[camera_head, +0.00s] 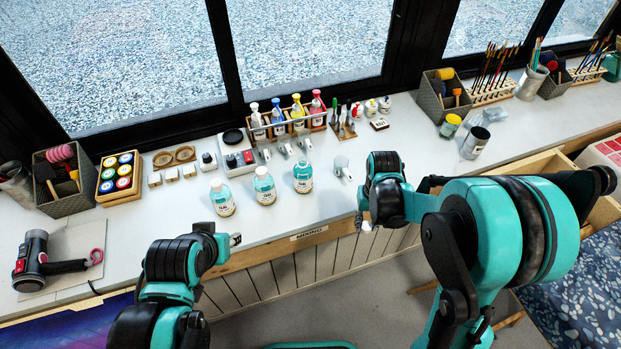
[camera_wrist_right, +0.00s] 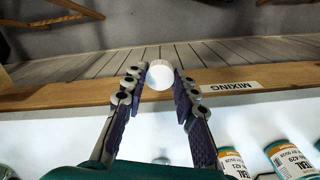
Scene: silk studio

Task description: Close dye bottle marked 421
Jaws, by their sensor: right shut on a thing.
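My right gripper (camera_wrist_right: 160,78) is shut on a round white cap (camera_wrist_right: 160,75), held between its fingertips over the front edge of the bench. In the head view the right gripper (camera_head: 364,218) is right of and in front of three dye bottles. The right bottle (camera_head: 302,180) stands upright; its label in the right wrist view (camera_wrist_right: 232,163) appears to read 421. The middle bottle (camera_head: 264,188) and left bottle (camera_head: 221,200) stand beside it, upright. Bottle mouths are too small to judge clearly. My left gripper (camera_head: 236,240) is in front of the left bottle; its jaw state is unclear.
A "MIXING" label (camera_head: 309,234) marks the bench's front edge. Behind the bottles stand a rack of coloured bottles (camera_head: 290,122) and a scale (camera_head: 238,162). A small white cup (camera_head: 342,165) stands right of the bottles. An open drawer (camera_head: 548,165) juts out at right.

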